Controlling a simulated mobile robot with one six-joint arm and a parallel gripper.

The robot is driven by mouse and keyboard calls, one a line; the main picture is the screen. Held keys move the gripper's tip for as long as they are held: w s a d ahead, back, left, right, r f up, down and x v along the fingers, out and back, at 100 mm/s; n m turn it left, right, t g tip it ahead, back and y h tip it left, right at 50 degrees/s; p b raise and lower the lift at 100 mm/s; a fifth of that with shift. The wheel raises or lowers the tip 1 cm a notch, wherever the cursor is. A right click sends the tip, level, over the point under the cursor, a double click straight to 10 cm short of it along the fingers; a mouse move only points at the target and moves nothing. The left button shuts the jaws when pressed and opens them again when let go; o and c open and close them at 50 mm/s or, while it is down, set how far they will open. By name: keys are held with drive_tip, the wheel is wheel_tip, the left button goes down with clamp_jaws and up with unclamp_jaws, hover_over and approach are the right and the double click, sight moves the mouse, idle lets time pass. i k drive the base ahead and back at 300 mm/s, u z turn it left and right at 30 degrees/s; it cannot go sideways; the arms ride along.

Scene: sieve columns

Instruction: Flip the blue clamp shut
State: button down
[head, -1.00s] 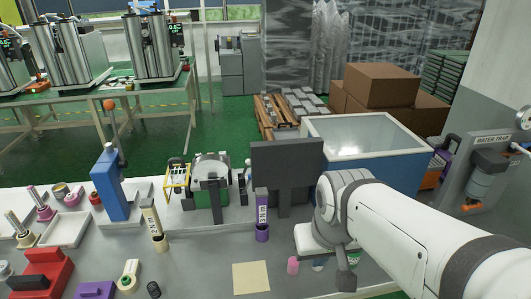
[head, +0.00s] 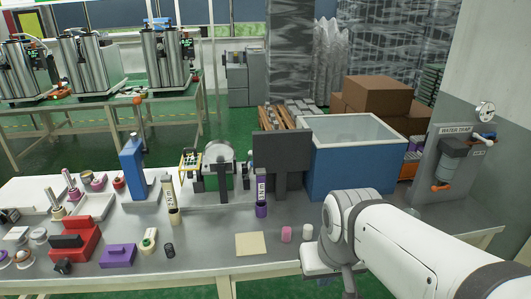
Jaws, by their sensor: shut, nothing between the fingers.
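A tall blue upright block (head: 133,172) stands on a pale base at the left of the bench. A short dark-tipped lever stands up at its top. It is the only blue clamp-like thing I can make out, and I cannot tell whether it is open or shut. My white arm reaches in from the lower right, and its bent joint is over the bench's front edge. I cannot make out the fingers of my gripper. The arm is well to the right of the blue block and apart from it.
The grey bench holds a red block (head: 75,240), a purple block (head: 118,255), a beige sheet (head: 249,244) and a pink cylinder (head: 286,234). A dark grey panel (head: 282,152) and a blue bin (head: 355,170) stand behind. A WATER TRAP panel (head: 425,170) is at right.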

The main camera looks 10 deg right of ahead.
sight(247, 177)
drive_tip(key=u, duration=0.15)
drive_tip(key=i, duration=0.8)
drive_tip(key=z, duration=0.2)
drive_tip(key=k, duration=0.75)
drive_tip(key=u, duration=0.2)
drive_tip(key=i, duration=0.85)
drive_tip(key=z, duration=0.05)
